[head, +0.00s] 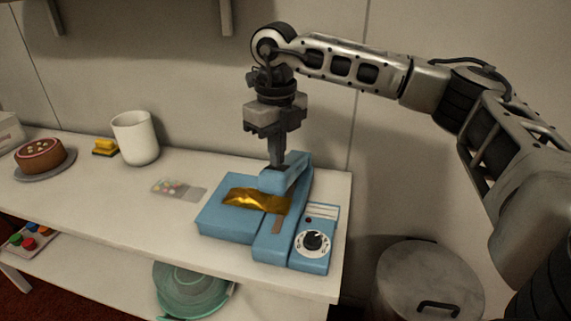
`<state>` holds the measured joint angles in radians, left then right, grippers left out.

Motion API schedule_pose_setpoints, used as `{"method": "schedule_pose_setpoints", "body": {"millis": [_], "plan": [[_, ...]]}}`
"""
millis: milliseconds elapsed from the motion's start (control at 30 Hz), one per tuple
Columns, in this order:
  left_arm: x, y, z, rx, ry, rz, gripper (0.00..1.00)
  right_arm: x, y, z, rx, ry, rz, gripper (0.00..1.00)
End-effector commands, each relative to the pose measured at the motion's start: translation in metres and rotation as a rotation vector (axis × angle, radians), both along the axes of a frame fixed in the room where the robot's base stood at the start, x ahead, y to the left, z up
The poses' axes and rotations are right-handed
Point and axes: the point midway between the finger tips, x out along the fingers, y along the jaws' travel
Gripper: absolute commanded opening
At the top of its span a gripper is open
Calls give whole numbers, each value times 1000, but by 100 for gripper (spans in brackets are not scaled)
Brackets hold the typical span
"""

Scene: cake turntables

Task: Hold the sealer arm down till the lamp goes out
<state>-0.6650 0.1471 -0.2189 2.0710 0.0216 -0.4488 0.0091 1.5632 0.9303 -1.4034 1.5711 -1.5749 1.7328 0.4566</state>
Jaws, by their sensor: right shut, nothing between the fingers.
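The blue sealer (222,222) stands at the right end of the white table. Its blue sealer arm (283,181) reaches over a gold bag (250,203) lying on the sealer. I cannot tell whether the arm is fully down. My right gripper (276,161) points downward, shut and empty, its fingertips at the top of the sealer arm and apparently touching it. A small dark red spot, likely the lamp (308,220), is on the panel above the dial (312,241); it shows no clear glow. My left gripper is not in view.
A clear packet (179,189) lies left of the sealer. A white cup (135,138), a yellow item (105,147) and a brown cake (41,155) stand further left. A green round item (190,287) is on the lower shelf. A lidded metal bin (425,280) stands right of the table.

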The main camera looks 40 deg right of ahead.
Motion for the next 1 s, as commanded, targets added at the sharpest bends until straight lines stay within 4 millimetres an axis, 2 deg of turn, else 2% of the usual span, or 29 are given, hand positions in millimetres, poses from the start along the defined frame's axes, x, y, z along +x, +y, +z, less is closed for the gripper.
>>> {"method": "schedule_pose_setpoints", "body": {"millis": [500,800,1000], "plan": [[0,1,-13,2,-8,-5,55,-7,8,-25,0,0,0,0],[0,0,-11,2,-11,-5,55,-7,8,-25,0,-1,-1,0],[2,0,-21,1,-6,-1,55,-8,9,-29,0,0,-1,0]]}}
